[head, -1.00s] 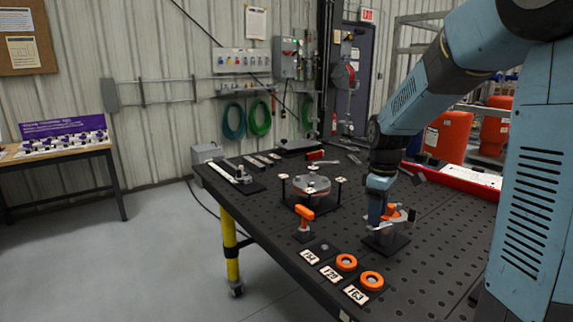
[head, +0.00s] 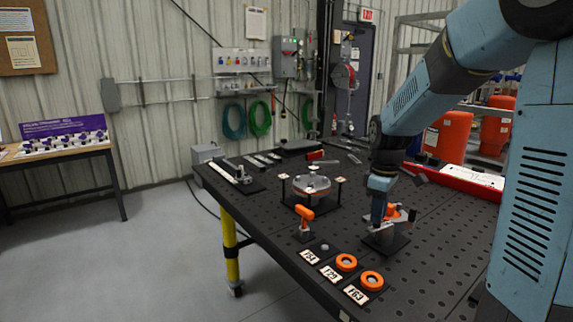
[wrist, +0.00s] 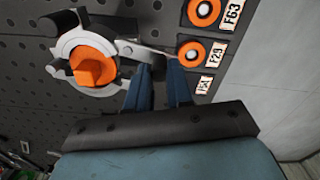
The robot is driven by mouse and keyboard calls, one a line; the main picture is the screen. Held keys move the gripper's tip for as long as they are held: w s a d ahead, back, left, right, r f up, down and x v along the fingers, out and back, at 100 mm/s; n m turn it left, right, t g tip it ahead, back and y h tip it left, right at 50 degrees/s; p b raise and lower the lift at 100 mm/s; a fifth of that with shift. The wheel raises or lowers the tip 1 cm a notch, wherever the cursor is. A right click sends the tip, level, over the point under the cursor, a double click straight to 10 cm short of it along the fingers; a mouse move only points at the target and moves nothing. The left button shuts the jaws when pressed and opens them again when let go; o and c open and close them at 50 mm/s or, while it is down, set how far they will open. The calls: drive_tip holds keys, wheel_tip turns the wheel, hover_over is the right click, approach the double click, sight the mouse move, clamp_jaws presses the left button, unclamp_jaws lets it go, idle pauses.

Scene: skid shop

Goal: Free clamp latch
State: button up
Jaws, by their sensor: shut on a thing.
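The clamp (wrist: 62,48) is a pale metal ring around an orange part (wrist: 92,66) in the wrist view. Its latch (wrist: 138,48) is a thin metal lever reaching right from the ring. My gripper (wrist: 158,72) has its two blue fingers at this lever, beside the ring, and is shut on it. The fingertips partly hide the grip. In the head view my gripper (head: 378,220) points down at the clamp, with the orange part (head: 392,212) just to its right, above a black base plate (head: 387,242). My fingers hide part of the clamp there.
Two orange rings (head: 346,262) (head: 371,281) and several white number tags (head: 331,275) lie near the front table edge. An orange-handled tool (head: 304,214) stands left of the clamp. A red tray (head: 455,179) sits at right.

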drive_tip(key=shift+s+d, duration=0.15)
drive_tip(key=shift+s, duration=0.15)
drive_tip(key=shift+s+d, duration=0.15)
drive_tip(key=shift+s, duration=0.1)
idle(0.5)
drive_tip(key=o, duration=1)
drive_tip(key=shift+r, duration=0.15)
wheel_tip(320, 180, up, 7)
idle(1.0)
